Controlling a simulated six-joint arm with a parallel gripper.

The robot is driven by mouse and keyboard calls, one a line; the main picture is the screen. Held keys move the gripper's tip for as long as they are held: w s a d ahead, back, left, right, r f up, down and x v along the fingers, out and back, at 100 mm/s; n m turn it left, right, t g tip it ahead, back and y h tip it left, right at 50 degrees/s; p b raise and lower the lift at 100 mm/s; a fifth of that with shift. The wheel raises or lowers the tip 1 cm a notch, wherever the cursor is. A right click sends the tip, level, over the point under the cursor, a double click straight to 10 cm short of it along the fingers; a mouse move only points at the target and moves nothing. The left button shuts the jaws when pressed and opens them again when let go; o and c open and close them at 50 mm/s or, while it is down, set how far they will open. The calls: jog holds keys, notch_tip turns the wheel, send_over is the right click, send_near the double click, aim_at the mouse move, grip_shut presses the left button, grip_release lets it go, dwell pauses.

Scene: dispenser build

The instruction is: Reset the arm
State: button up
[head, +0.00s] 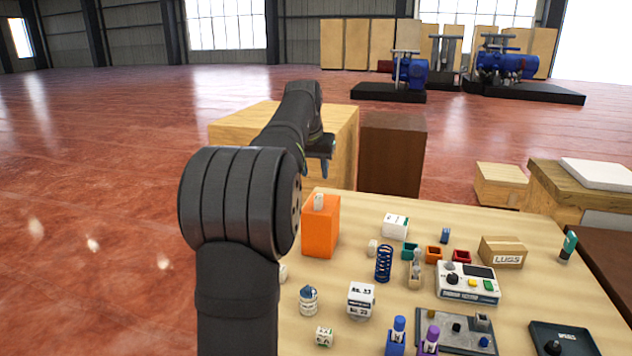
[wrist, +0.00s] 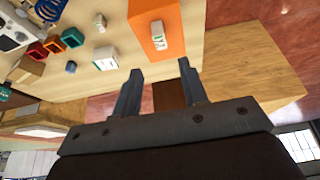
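My gripper (head: 320,155) is raised at the end of my arm, above and behind the orange block in the head view. In the wrist view my gripper (wrist: 161,68) has its two fingers spread apart with nothing between them. The orange block (head: 320,232) stands at the table's left far edge with a small pale piece (head: 319,202) on top. The wrist view also shows the orange block (wrist: 146,12) and the small piece (wrist: 158,35) beyond the fingertips, apart from them. My arm hides part of the table's left side in the head view.
The wooden table (head: 520,233) holds a blue spring (head: 384,263), a LUGS box (head: 502,252), a white device with buttons (head: 467,284), small coloured bins, labelled containers and a grey fixture plate (head: 440,325). Wooden and brown crates (head: 392,155) stand behind it. The air around my gripper looks clear.

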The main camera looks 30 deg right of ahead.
aim_at(319, 195)
jog(key=shift+s+a+r, duration=0.1)
jog(key=shift+r, duration=0.3)
jog(key=shift+f, duration=0.15)
jog(key=x, duration=1.1)
jog(key=shift+f, duration=0.15)
jog(key=shift+r, duration=1.75)
jog(key=shift+f, duration=0.1)
